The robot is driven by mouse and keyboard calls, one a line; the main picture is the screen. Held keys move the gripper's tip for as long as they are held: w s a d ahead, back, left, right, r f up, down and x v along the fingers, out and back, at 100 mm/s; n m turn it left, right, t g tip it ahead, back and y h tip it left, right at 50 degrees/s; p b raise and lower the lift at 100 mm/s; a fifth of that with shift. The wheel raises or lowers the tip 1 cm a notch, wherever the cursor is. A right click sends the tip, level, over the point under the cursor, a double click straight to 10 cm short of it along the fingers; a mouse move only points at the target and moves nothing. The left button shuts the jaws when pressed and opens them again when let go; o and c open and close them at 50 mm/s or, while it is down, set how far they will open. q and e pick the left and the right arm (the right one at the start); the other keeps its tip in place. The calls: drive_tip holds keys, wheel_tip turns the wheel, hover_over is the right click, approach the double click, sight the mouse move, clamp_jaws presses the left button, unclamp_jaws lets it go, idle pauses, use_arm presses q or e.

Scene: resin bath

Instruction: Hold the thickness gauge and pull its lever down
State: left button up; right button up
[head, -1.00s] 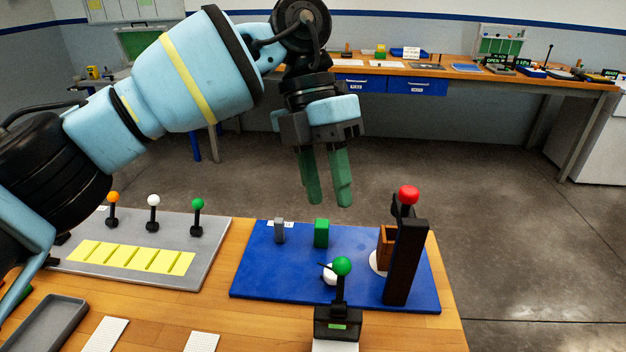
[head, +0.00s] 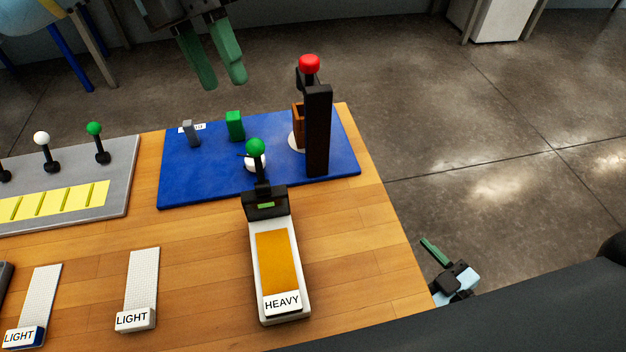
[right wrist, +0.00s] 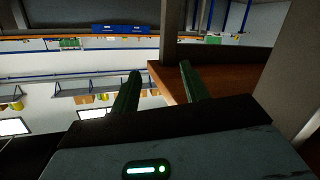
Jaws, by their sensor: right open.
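A black device with a small green display (head: 265,204) stands on the wooden table at the top end of a white holder labelled HEAVY; it looks like the thickness gauge. Its upright lever ends in a green ball (head: 255,146). A taller black stand (head: 318,135) with a red knob (head: 309,64) is on the blue mat behind it. My left gripper (head: 223,84) is open and empty, above and beyond the mat's far edge. My right gripper (head: 450,268) is beside the table's right edge, well away from the gauge; its open, empty fingers show in the right wrist view (right wrist: 160,88).
The blue mat (head: 200,180) also bears a green block (head: 235,126), a grey block (head: 191,133) and a white round item. A grey board (head: 120,185) with knobbed levers lies left. Two LIGHT-labelled white strips lie in front.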

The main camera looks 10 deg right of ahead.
drive_tip(key=w+a+r+n+t+y, duration=0.1)
drive_tip(key=w+r+n+y, duration=0.4)
drive_tip(key=r, duration=0.4)
drive_tip(key=w+a+r+n+t+y, duration=0.1)
drive_tip(key=w+r+n+y, duration=0.25)
drive_tip(key=r+n, duration=0.45)
drive_tip(key=n+g+y, duration=0.3)
drive_tip(key=n+g, duration=1.4)
drive_tip(key=n, duration=1.5)
approach(266, 203)
drive_tip(key=shift+w+a, duration=0.3)
drive_tip(key=shift+a, duration=0.7)
drive_tip(key=n, duration=0.1)
drive_tip(key=f+n+h, duration=0.1)
drive_tip(key=shift+w+a+n, duration=0.2)
drive_tip(key=shift+w+n, duration=0.1)
drive_tip(key=shift+w, duration=0.05)
drive_tip(key=shift+a, duration=0.1)
drive_tip(key=shift+x, duration=3.85)
drive_tip(key=shift+s+f, duration=0.1)
drive_tip(key=shift+f, duration=0.1)
